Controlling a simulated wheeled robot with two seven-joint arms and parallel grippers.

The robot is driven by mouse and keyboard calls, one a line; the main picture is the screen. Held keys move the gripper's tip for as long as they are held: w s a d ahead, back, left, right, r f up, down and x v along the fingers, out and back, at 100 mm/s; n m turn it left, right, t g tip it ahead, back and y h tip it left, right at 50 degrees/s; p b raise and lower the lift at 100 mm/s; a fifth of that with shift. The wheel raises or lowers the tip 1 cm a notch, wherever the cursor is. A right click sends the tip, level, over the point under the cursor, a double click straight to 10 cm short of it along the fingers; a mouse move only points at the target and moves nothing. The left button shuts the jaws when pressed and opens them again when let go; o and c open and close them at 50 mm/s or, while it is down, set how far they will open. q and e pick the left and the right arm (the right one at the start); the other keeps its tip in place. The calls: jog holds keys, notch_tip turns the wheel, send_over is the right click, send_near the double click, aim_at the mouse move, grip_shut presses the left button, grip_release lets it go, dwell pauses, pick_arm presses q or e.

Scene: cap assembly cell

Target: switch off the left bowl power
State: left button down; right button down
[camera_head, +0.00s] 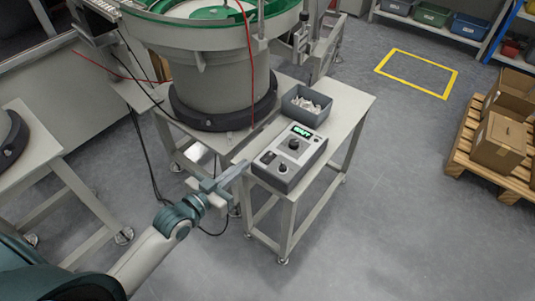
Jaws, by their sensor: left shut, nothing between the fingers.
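The control box (306,154) of the bowl feeder sits on the small light table. It has a lit green display (302,131), a large dark knob (293,144), a smaller knob (283,168) and a dark switch (268,157) at its left. The feeder bowl (212,70) with a green rim stands behind it. My left gripper (243,167) is shut and empty, with its tips just left of the box's near left corner, close to the switch side. I cannot tell whether it touches the box. My right gripper is not in view.
A grey bin (306,105) with pale parts stands behind the box on the table (346,104). Cables hang left of the table. Cardboard boxes (498,143) on a pallet stand at the right. The floor right of the table is clear.

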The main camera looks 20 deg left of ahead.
aim_at(264, 161)
pick_arm(q)
jog(key=shift+d+r, duration=0.1)
jog(key=shift+r, duration=0.3)
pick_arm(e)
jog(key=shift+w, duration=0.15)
